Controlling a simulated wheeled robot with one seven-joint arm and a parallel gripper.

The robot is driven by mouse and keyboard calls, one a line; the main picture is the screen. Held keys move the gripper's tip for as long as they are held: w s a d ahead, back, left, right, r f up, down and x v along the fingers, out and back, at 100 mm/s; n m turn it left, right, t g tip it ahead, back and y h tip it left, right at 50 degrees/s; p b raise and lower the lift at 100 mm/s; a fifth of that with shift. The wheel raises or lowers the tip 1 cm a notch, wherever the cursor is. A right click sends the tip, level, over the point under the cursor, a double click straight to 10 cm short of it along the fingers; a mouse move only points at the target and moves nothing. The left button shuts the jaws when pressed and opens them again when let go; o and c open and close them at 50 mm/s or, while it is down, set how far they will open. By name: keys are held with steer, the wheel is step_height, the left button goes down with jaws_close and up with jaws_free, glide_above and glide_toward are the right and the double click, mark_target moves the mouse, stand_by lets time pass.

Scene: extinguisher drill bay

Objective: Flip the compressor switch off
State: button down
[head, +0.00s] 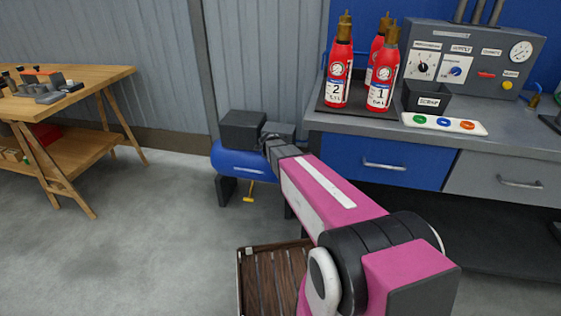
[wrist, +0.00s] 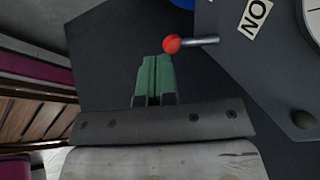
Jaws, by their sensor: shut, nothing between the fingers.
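The compressor (head: 238,160) has a blue tank and dark boxes on top, and stands on the floor left of the workbench. My arm reaches down to its right side, and my gripper is hard to make out there in the head view. In the wrist view my gripper (wrist: 152,58) shows two green fingers shut together with nothing between them. A switch lever with a red ball tip (wrist: 172,44) and a metal stem sticks out from a dark grey box (wrist: 235,62). The ball is just beyond and right of the fingertips. Contact is unclear. A label beside it looks like "NO" in the picture.
The grey workbench (head: 465,152) holds red extinguishers (head: 338,85), a SCRAP bin (head: 426,100) and a gauge panel (head: 470,60). A wooden table (head: 100,78) stands at left. A brown slatted crate (head: 242,285) is on the floor beside my arm. The floor at left is clear.

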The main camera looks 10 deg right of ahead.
steer(key=shift+r, duration=0.15)
steer(key=shift+r, duration=0.65)
